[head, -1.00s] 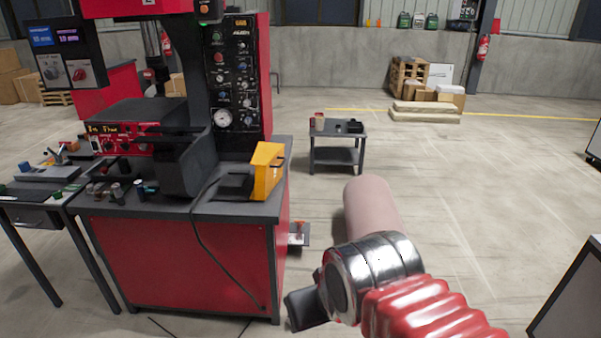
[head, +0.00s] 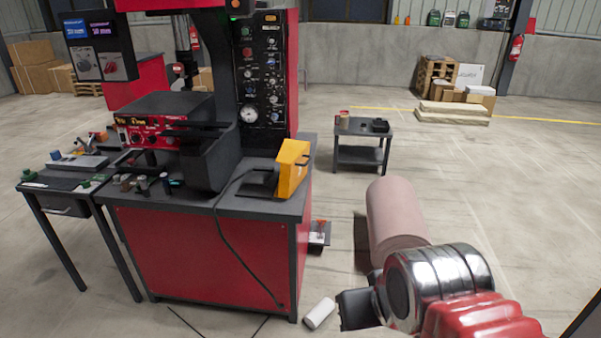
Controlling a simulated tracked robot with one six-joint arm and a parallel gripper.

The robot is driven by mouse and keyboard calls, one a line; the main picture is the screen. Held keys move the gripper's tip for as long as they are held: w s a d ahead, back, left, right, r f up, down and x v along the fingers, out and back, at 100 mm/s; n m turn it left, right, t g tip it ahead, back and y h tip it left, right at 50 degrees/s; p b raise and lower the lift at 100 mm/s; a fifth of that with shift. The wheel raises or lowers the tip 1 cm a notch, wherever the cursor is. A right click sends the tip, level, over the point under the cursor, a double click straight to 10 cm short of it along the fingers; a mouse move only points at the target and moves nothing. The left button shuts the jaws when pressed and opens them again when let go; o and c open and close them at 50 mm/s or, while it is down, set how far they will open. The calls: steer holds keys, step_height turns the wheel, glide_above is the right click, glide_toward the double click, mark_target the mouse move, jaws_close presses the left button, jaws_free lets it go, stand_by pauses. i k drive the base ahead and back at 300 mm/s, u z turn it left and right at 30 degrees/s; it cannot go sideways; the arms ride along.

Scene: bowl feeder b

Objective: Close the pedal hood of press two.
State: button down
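A yellow pedal hood (head: 292,169) stands on the right part of the dark bench top (head: 240,205) of a red press (head: 262,80). It stands raised and tilted at the right end of a flat dark pedal base (head: 257,190), so the hood looks open. A black cable runs from it over the bench's front edge. I cannot read a number that marks this press as press two. My arm shows at the lower right, apart from the hood.
A small side table (head: 360,142) stands behind, right of the bench. A grey work table (head: 70,185) adjoins the bench at left. A white cylinder (head: 320,312) lies on the floor by the bench's front right corner. Pallets and boxes (head: 450,85) stand far back. Floor at right is clear.

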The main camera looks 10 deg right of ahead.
mark_target(294, 157)
steer(key=i, duration=1)
steer(key=k, duration=0.6)
steer(key=u, duration=0.5)
steer(key=i, duration=1.3)
steer(key=u, duration=0.15)
